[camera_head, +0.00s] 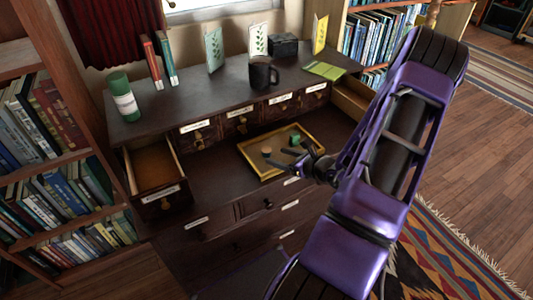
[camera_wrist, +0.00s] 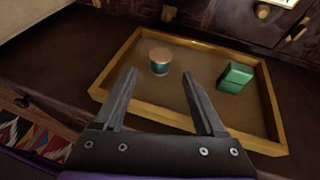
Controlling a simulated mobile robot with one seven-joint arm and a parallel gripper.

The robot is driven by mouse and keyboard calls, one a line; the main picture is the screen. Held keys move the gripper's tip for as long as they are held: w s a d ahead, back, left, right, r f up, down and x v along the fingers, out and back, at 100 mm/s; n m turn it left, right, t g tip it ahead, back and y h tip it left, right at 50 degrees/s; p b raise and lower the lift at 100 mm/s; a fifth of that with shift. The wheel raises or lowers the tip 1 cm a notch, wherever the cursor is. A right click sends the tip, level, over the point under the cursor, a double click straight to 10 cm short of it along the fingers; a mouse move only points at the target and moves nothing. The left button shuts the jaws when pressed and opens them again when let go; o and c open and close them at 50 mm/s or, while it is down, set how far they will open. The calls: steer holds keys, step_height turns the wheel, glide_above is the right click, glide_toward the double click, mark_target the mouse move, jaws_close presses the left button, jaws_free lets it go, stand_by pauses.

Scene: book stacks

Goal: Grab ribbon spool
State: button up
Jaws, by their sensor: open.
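A small ribbon spool (camera_wrist: 160,67) with a wooden top and a teal band stands upright in a gold-framed tray (camera_wrist: 110,75). In the head view the spool (camera_head: 266,150) shows small near the left part of the tray (camera_head: 249,161). My gripper (camera_wrist: 158,78) is open and empty. In the wrist view its fingers point toward the spool, which appears between and just beyond the fingertips. No contact shows.
A green box (camera_wrist: 235,76) lies in the tray, right of the spool. An open drawer (camera_head: 155,180) is left of the tray. The upper ledge holds a black mug (camera_head: 263,74), a green-and-white cylinder (camera_head: 123,97), books and cards. Bare desk lies left of the tray.

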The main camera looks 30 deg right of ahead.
mark_target(270, 152)
steer(key=x, duration=0.4)
steer(key=shift+w+a+r+b, duration=0.1)
steer(key=shift+w+b, duration=0.2)
steer(key=shift+w, duration=0.15)
jaws_close()
